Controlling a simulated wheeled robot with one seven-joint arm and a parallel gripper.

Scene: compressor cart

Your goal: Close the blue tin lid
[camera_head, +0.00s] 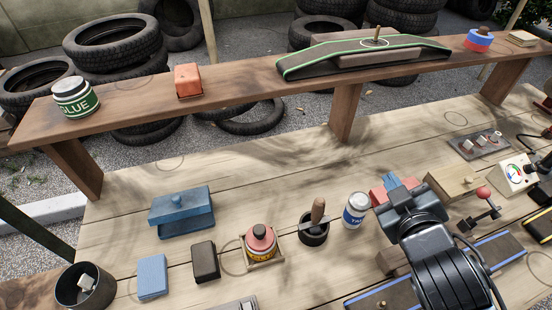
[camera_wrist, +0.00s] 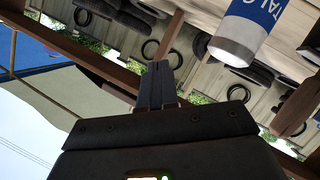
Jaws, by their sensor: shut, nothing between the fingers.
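The blue tin (camera_head: 186,228) sits on the bench left of centre in the head view. My gripper (camera_head: 393,184) is well to the right of the tin, beyond the talc can. In the wrist view my gripper (camera_wrist: 158,84) has its two fingers pressed together with nothing between them. The tin is not in the wrist view.
Between gripper and tin stand the white-and-blue talc can (camera_head: 355,210), a dark pot with a wooden-handled tool (camera_head: 314,229) and a red-topped round container (camera_head: 260,242). A blue block (camera_head: 152,277) and black block (camera_head: 205,262) lie in front of the tin. A raised shelf (camera_head: 235,88) runs behind.

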